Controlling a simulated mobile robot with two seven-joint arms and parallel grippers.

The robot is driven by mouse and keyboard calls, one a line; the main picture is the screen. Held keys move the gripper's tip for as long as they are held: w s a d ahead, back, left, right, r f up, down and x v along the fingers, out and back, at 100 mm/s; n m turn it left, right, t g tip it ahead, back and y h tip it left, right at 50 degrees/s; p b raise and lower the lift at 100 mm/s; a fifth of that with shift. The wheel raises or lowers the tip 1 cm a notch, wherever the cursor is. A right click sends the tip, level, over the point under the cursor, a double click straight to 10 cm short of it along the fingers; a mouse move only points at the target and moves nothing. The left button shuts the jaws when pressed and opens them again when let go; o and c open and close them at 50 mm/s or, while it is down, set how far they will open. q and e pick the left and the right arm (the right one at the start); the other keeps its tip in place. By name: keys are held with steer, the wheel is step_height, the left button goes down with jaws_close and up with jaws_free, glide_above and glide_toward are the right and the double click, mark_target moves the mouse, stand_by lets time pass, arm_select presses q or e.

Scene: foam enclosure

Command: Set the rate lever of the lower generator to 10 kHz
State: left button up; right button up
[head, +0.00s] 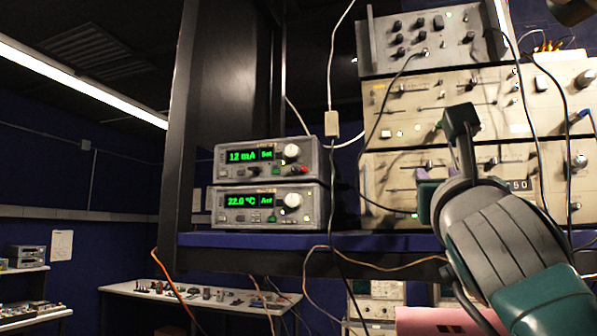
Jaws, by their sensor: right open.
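The lower generator (378,170) is a beige panel on the blue shelf at right, with slots, small slide levers and a dial. One dark slide lever (430,166) shows on its upper row, close to my gripper. I cannot tell which lever is the rate lever, and the scale marks are too small to read. Contact with any lever cannot be made out.
A similar beige generator (405,107) sits above, with a grey unit (418,38) on top. Cables hang across the panels. Two grey display units (265,158) stand left on the blue shelf (290,241). A dark post (180,130) rises beside them.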

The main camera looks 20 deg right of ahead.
mark_target(431, 167)
steer(key=p+x, duration=0.1)
steer(key=x, duration=0.4)
steer(key=shift+a, duration=0.1)
jaws_close()
stand_by(1.3)
